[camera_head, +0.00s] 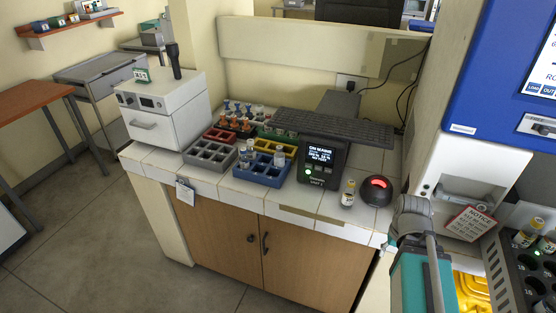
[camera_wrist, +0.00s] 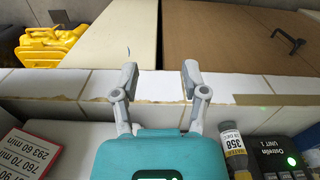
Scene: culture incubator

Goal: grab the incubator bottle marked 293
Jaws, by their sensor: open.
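My gripper (camera_wrist: 158,75) is open and empty in the wrist view, its two grey fingers spread above the white tiled counter edge. A small bottle with a yellow band and white label (camera_head: 348,194) stands on the counter beside the dark terminal in the head view. In the wrist view this bottle (camera_wrist: 235,150) reads 358 and is right of my gripper. More yellow-capped bottles (camera_head: 528,232) stand in the dark rack at the right edge of the head view; their marks are too small to read.
The terminal (camera_head: 320,161), a round black device with a red light (camera_head: 377,191) and coloured racks (camera_head: 262,170) with small bottles crowd the counter. The dark rack (camera_head: 502,283) is at lower right, near a yellow object (camera_head: 470,290). A blue-and-white machine (camera_head: 480,90) stands at right.

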